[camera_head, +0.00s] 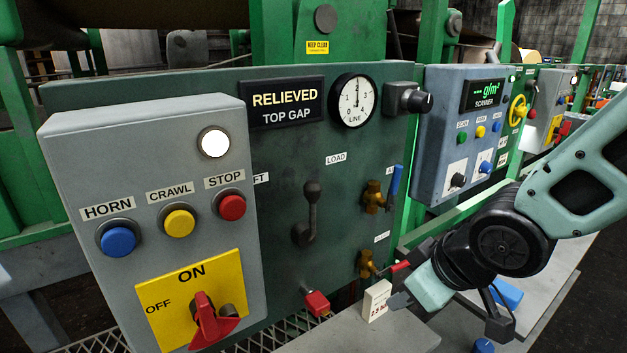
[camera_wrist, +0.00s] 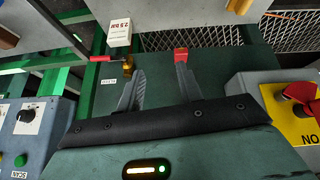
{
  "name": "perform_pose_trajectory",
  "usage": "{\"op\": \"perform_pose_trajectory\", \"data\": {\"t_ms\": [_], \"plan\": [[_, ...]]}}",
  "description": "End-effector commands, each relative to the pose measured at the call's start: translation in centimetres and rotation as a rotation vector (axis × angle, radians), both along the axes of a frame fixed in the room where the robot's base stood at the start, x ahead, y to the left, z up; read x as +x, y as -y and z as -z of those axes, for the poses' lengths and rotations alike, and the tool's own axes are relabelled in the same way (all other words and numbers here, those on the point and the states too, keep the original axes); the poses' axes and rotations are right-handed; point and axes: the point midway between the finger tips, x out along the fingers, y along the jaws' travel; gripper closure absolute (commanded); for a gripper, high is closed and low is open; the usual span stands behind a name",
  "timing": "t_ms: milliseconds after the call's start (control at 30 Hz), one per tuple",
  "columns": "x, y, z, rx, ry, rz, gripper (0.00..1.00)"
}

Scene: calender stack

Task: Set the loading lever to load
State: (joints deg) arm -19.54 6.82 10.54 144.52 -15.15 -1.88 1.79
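The loading lever (camera_head: 309,215) is a dark grey handle with a round knob, on the dark green panel below the LOAD label (camera_head: 336,159). It stands nearly upright, knob up. Another label, partly hidden and ending in "FT", is to its left. The lever is not seen in the wrist view. A display (camera_head: 287,104) reads RELIEVED, TOP GAP. My gripper (camera_head: 403,276) is right of and below the lever, apart from it. In the wrist view my gripper (camera_wrist: 160,72) has its fingers spread with nothing between them.
A grey box (camera_head: 130,130) with buttons and a yellow switch stands out left of the lever. Brass valves with blue (camera_head: 396,184) and red (camera_head: 400,266) handles are to its right. A red knob (camera_head: 317,303) and white card (camera_head: 376,300) are below. Open space lies before the lever.

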Motion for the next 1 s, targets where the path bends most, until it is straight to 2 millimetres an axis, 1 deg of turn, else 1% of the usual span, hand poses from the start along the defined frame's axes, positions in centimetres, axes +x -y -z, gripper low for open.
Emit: {"op": "perform_pose_trajectory", "data": {"t_ms": [33, 100, 133, 233, 333, 467, 600, 700, 867, 933, 1000], "plan": [[2.0, 0.0, -0.9, 0.038, 0.059, -0.019, 0.64], [4.4, -0.3, -1.5, 0.1, 0.146, -0.063, 0.64], [5.3, -0.4, -1.9, 0.128, 0.182, -0.082, 0.64], [7.6, -0.8, -3.1, 0.23, 0.289, -0.155, 0.64], [8.9, -1.0, -4.4, 0.345, 0.375, -0.232, 0.64], [9.0, -0.9, -6.2, 0.515, 0.456, -0.335, 0.64], [7.9, -0.2, -8.2, 0.702, 0.501, -0.424, 0.64], [6.9, 0.5, -9.4, 0.81, 0.512, -0.462, 0.64], [6.0, 1.2, -10.4, 0.904, 0.52, -0.49, 0.64], [6.0, 1.1, -10.6, 0.918, 0.52, -0.496, 0.64], [6.1, 0.6, -10.6, 0.922, 0.52, -0.499, 0.64]]}}
